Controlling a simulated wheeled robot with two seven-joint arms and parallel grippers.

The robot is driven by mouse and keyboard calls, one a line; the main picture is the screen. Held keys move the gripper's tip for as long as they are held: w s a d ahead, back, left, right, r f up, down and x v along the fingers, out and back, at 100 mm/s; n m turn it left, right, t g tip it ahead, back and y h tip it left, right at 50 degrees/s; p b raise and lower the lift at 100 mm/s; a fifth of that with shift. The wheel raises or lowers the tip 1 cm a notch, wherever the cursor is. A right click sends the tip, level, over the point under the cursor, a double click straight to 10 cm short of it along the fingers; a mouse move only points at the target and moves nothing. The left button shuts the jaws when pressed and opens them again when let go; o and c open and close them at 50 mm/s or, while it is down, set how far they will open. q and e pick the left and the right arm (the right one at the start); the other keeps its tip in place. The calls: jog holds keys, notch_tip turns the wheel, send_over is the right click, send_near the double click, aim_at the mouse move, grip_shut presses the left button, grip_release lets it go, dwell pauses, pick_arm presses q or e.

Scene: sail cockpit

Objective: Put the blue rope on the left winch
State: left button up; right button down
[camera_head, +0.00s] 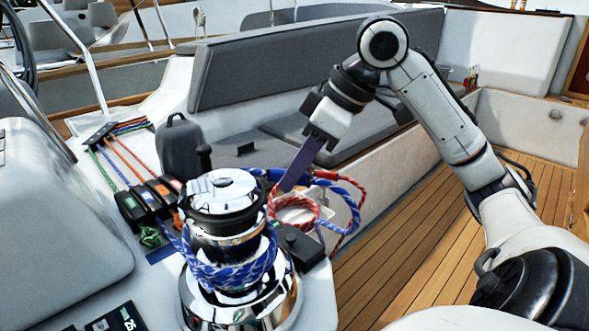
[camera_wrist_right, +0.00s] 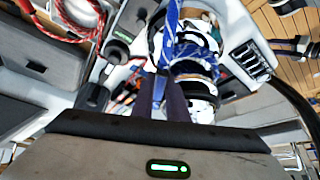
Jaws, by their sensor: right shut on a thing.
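The chrome and black winch (camera_head: 222,192) stands upright at the lower middle of the head view. The blue rope (camera_head: 232,272) is wrapped around its lower drum, and a length runs off to the right. In the right wrist view, the winch (camera_wrist_right: 203,88) also shows, with the blue rope (camera_wrist_right: 172,28) crossing in front of it to my fingers. My right gripper (camera_head: 285,186) comes down from the upper right, its dark fingers shut on the blue rope just right of the winch top. The exact grip point is partly hidden. My left gripper is not in view.
A coiled red rope (camera_head: 292,207) lies right of the winch. Grey cushions (camera_head: 275,60) line the bench behind. The wooden floor (camera_head: 385,265) is clear.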

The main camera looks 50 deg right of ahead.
jog(key=shift+f+b, duration=0.5)
jog(key=shift+f, duration=0.65)
jog(key=shift+s+a, duration=0.1)
